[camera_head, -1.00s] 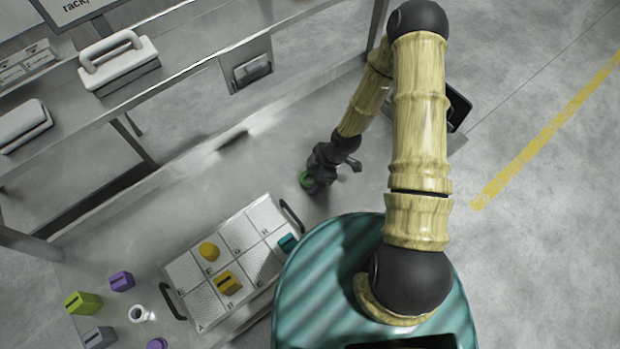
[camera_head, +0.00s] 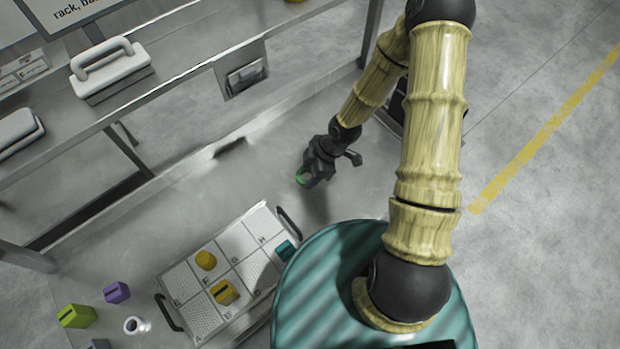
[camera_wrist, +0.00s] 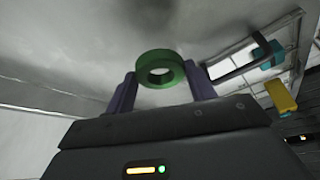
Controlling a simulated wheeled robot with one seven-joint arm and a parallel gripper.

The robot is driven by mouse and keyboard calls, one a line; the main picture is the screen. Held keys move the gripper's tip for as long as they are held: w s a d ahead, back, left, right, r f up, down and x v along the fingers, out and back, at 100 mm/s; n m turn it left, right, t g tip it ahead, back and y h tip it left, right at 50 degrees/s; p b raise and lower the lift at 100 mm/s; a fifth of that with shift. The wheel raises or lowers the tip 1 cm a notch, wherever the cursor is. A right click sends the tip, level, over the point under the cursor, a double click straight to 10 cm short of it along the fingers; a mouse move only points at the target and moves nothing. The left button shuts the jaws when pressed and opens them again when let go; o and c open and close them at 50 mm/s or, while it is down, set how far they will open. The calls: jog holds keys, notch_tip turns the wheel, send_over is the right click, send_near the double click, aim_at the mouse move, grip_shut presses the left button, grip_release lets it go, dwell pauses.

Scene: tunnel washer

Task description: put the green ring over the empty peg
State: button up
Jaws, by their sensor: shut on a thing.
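The green ring (camera_wrist: 160,69) is between the two fingers of my gripper (camera_wrist: 161,88) in the wrist view, its hole facing the camera. In the head view the green ring (camera_head: 302,178) shows as a small patch at the tip of my gripper (camera_head: 309,177). My gripper is shut on the ring over bare grey surface, beyond the tray; its exact height is hard to tell. No peg can be made out in either current view.
A tray (camera_head: 227,306) with lettered compartments and dark handles holds a yellow round piece (camera_head: 205,260), a yellow block (camera_head: 224,291) and a teal block (camera_head: 284,250). Purple (camera_head: 117,292) and lime (camera_head: 76,316) blocks and a white piece (camera_head: 137,325) lie left. A shelf (camera_head: 190,85) runs along the back.

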jog(key=shift+r, duration=1.9)
jog(key=w+d+m+t+h, duration=0.4)
jog(key=w+d+m, duration=0.4)
jog(key=m, duration=1)
jog(key=d, duration=0.3)
jog(key=shift+w+f, duration=0.25)
jog(key=shift+w, duration=0.15)
jog(key=shift+d, duration=0.1)
